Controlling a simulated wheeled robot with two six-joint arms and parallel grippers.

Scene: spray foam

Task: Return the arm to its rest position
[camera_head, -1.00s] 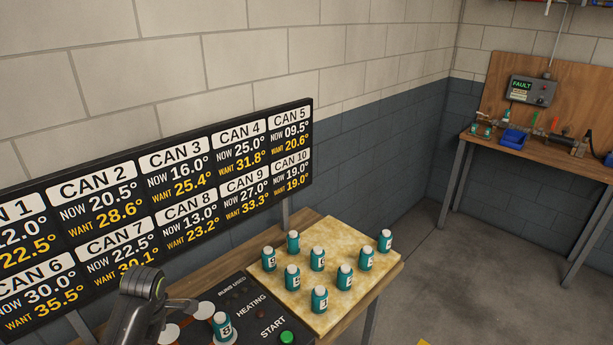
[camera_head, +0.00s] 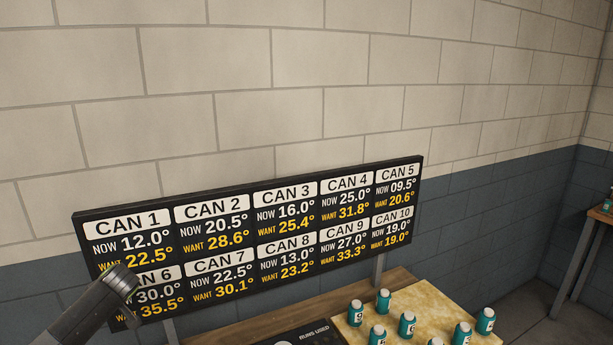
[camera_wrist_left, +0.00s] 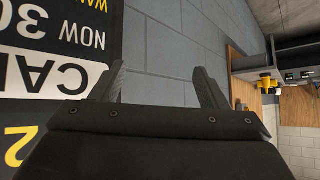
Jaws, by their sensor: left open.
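My left arm (camera_head: 105,300) comes in from the lower left in the head view and covers part of the sign's CAN 6 panel; its fingertips cannot be made out there. In the left wrist view my left gripper (camera_wrist_left: 163,85) is open, its two fingers apart with nothing between them. The black sign board (camera_head: 250,235) shows to the left of the fingers, upside down, in the wrist view (camera_wrist_left: 60,50). My right gripper is in neither view.
Several teal cans (camera_head: 407,325) stand on a yellowish mat (camera_head: 425,300) on the wooden table (camera_head: 395,278) below the sign. A black panel (camera_head: 290,338) is partly cut off. The block wall (camera_head: 310,110) is behind; a second table (camera_head: 603,214) shows at right.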

